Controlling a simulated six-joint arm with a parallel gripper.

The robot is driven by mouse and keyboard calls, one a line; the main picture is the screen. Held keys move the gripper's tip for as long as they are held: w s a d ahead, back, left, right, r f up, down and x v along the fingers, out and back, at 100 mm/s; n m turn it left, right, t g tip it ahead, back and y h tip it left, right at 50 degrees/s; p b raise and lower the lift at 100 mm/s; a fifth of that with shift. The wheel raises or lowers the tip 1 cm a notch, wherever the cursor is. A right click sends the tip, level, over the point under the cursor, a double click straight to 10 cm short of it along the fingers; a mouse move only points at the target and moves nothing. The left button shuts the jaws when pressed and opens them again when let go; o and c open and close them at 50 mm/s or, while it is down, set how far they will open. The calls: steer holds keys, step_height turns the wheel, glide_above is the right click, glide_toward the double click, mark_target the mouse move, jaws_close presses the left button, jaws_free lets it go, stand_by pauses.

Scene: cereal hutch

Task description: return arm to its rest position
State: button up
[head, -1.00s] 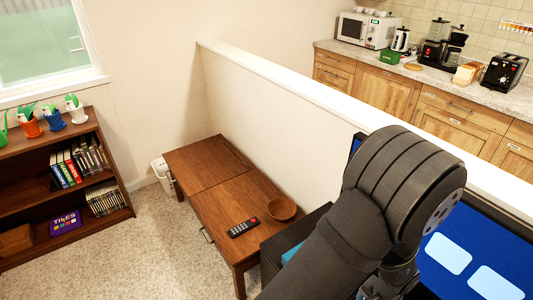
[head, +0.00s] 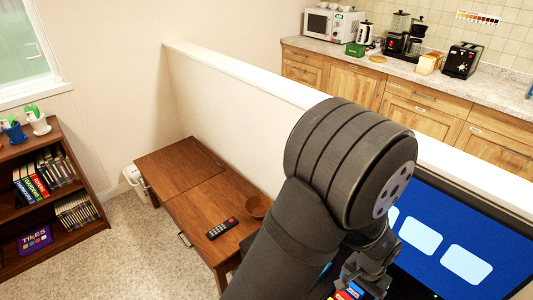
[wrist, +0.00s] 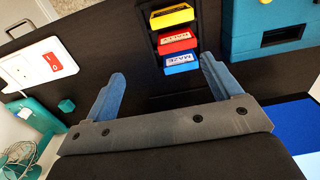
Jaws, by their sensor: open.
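My gripper (wrist: 160,95) shows in the wrist view with its two blue fingers spread apart and nothing between them. It faces a dark surface, with a dark holder of yellow, red and blue boxes beyond the fingertips. In the head view my dark arm rises across the right of centre, and my gripper is at the lower right, partly hidden behind the arm, above a dark area beside a blue screen (head: 420,236).
A wooden table (head: 185,170) with a remote (head: 222,228) and a bowl (head: 257,206) stands left of my arm. A white half wall (head: 230,85) runs behind it. A power strip (wrist: 40,65), a yellow box (wrist: 171,16) and a teal case (wrist: 275,30) lie near my gripper.

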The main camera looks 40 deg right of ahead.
steer(key=w+d+f, duration=0.1)
steer(key=w+d, duration=0.1)
steer(key=w, duration=0.6)
steer(key=w+d+f, duration=0.1)
steer(key=w+d, duration=0.1)
steer(key=w, duration=0.6)
